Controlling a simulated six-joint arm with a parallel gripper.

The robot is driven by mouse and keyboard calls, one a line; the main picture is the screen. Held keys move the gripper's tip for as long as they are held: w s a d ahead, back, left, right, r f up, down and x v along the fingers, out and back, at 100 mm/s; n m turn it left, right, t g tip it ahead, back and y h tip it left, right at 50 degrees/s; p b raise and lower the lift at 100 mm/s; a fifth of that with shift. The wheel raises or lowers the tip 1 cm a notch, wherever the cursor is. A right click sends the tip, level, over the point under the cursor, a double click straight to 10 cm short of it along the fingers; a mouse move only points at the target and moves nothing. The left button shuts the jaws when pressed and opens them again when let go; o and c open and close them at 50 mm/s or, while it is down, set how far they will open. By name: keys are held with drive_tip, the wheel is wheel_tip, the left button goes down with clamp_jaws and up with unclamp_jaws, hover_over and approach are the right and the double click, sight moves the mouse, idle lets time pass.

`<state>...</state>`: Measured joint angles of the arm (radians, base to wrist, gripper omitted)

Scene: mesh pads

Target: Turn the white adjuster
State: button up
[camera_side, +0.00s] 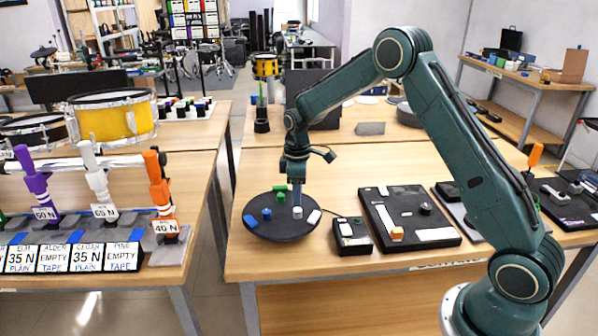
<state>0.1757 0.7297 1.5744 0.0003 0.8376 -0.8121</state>
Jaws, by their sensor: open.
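A round black pad (283,232) lies on the near bench in front of my arm. A small white knob-like piece (297,213) stands on it and is the likeliest white adjuster. A flatter white block (314,217) lies to its right near the pad's rim. My gripper (297,199) points straight down, just above the white knob-like piece. It is open, but its fingertips are small in this view, and I cannot tell whether they reach around the piece or touch it.
Blue (266,213) and green (280,197) pieces sit on the pad close by. Right of it are a small box (352,244) and a black panel (378,231) with white parts. A separate left bench holds a white-handled tool (97,180) and a yellow drum (113,122).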

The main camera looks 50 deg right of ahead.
sight(297, 209)
drive_tip(key=shift+f, duration=2.55)
clamp_jaws()
drive_tip(key=shift+m, duration=0.4)
drive_tip(key=m, duration=1.1)
drive_tip(key=shift+r, duration=0.1)
